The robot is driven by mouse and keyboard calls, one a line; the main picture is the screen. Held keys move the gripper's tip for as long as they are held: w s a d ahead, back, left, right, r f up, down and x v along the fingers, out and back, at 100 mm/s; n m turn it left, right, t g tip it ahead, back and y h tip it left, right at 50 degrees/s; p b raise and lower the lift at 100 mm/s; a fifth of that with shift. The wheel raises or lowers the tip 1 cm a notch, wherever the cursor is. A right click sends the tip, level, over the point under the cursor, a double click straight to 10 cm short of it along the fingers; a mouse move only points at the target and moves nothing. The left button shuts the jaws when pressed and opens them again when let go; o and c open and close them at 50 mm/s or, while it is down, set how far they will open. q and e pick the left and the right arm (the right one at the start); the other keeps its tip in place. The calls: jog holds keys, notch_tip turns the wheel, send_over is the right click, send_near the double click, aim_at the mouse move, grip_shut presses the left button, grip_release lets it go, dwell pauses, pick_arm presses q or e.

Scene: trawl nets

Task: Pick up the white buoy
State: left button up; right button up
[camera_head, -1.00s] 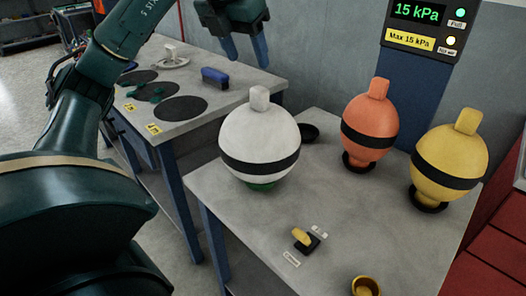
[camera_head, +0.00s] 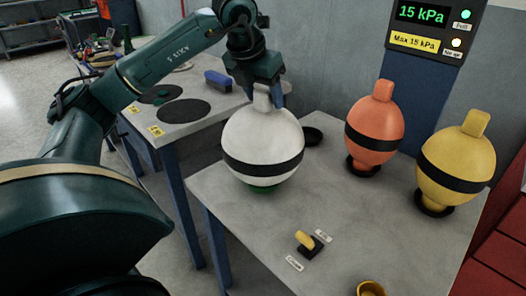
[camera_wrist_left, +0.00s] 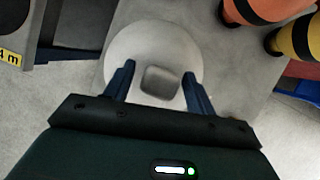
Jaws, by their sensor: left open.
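The white buoy (camera_head: 262,135) with a black band stands upright on a green base at the left of the grey table. My left gripper (camera_head: 266,98) is directly above it, open, with its fingers reaching down beside the buoy's top knob. In the left wrist view the grey-looking knob (camera_wrist_left: 160,83) of the white buoy lies between the two blue fingertips (camera_wrist_left: 158,68), with gaps on both sides. The buoy's round body (camera_wrist_left: 150,42) spreads out below the fingers. My right gripper is not in view.
An orange buoy (camera_head: 374,128) and a yellow buoy (camera_head: 456,165) stand on black rings at the right. An empty dark ring (camera_head: 312,137) lies behind the white buoy. A gauge reads 15 kPa (camera_head: 421,14).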

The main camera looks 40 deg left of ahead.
pick_arm(q)
grip_shut()
dwell(0.5)
jog(key=shift+r, duration=0.15)
